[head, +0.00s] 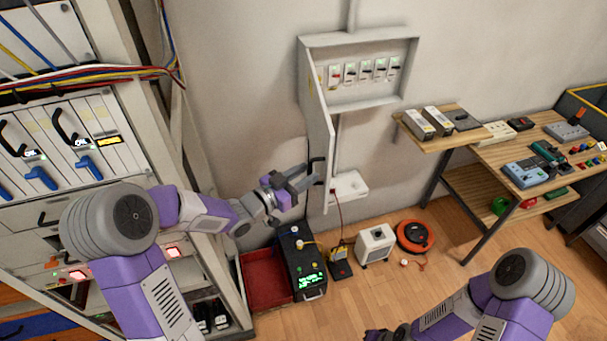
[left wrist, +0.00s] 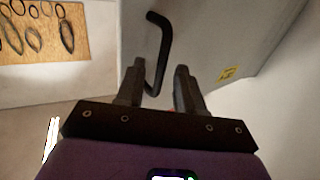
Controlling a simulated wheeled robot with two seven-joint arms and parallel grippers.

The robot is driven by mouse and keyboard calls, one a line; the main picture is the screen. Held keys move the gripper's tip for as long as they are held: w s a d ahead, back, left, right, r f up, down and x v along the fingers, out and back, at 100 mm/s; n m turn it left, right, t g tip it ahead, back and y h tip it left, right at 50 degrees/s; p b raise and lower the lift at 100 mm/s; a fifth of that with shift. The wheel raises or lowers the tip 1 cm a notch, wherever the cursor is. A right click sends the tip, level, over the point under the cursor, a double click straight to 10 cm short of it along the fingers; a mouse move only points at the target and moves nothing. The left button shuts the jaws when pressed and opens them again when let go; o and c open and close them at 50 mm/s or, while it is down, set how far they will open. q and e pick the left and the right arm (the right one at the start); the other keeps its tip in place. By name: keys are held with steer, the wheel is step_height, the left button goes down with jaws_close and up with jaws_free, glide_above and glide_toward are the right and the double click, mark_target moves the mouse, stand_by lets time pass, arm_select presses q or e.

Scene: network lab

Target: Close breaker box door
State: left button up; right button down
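The grey breaker box (head: 360,95) is on the wall, with a row of breakers inside. Its door (head: 317,125) stands wide open, hinged on the box's left side and jutting out. In the left wrist view the door (left wrist: 205,45) fills the upper right, with a bent black handle (left wrist: 158,50) on it. My left gripper (head: 306,176) is at the door's lower part, by the handle. Its fingers (left wrist: 157,88) are apart, with the handle's lower end between them, nearer the left finger; contact is unclear. My right gripper (head: 388,334) is at the bottom edge, mostly cut off.
A server rack (head: 90,130) stands left of my left arm. Below the gripper are a red tray (head: 262,275), a black device (head: 303,265) and a white unit (head: 375,243). A small white shelf (head: 349,187) is under the box. A wooden bench (head: 500,150) stands at right.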

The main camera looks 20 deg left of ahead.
arm_select(q)
jaws_close()
stand_by(1.4)
